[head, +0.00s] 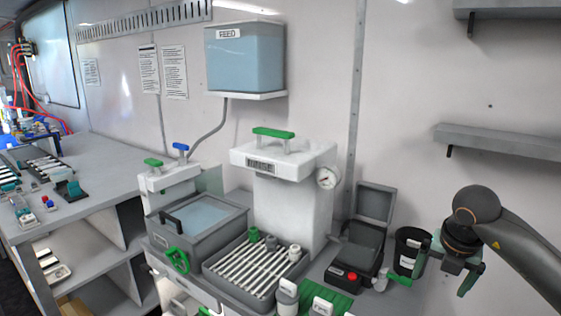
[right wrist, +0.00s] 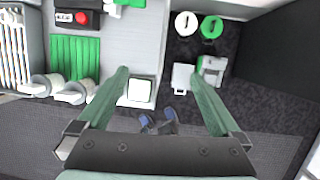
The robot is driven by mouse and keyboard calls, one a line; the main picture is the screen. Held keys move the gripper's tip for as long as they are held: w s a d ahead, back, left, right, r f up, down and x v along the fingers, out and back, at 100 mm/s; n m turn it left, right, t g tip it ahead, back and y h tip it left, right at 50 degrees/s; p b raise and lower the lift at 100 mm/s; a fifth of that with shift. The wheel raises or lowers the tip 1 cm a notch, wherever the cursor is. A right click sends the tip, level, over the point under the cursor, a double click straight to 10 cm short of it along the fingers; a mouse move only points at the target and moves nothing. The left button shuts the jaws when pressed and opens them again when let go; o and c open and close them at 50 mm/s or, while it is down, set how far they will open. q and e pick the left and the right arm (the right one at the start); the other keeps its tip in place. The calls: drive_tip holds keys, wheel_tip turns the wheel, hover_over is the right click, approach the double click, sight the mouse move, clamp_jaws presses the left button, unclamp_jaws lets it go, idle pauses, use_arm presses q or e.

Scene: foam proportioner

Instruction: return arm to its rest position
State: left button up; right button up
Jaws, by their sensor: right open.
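My right arm comes in from the right edge of the head view. Its gripper (head: 438,280) is at the lower right, beside a black bin (head: 408,262). In the right wrist view the two green fingers of the right gripper (right wrist: 165,88) stand wide apart with nothing held between them. My left gripper is in neither view.
A grey box with a raised lid (head: 362,240), a red button (head: 352,276) and a green ribbed mat (head: 325,299) lie left of the right gripper. The RINSE dispenser (head: 290,205) stands behind the slatted tray (head: 238,292). A wall shelf (head: 500,142) hangs above the arm.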

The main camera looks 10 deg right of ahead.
drive_tip(key=a+f+n+g+y, duration=0.1)
drive_tip(key=a+f+n+y, duration=0.5)
drive_tip(key=a, duration=1.1)
drive_tip(key=s+a+r+m+t+y, duration=0.1)
drive_tip(key=s+a+m+t+y, duration=0.25)
drive_tip(key=a+y, duration=0.35)
drive_tip(key=s+a+m+t+y, duration=0.2)
drive_tip(key=a+m+y, duration=0.35)
drive_tip(key=a, duration=0.25)
drive_tip(key=s+d+f+m+t+h, duration=0.1)
drive_tip(key=d+f+m+t+h, duration=0.35)
drive_tip(key=f+m, duration=0.35)
drive_tip(key=d+f+m+t+h, duration=0.3)
drive_tip(key=d+f+m+h, duration=0.25)
drive_tip(key=m, duration=0.45)
use_arm(q)
drive_tip(key=shift+w, duration=0.7)
use_arm(e)
drive_tip(key=s+d+f+m+g+h, duration=0.2)
drive_tip(key=s+f+m+g+h, duration=0.2)
drive_tip(key=s+f, duration=1)
drive_tip(key=shift+f+m+g+h, duration=0.35)
drive_tip(key=shift+m+g, duration=0.25)
drive_tip(key=shift+g, duration=0.4)
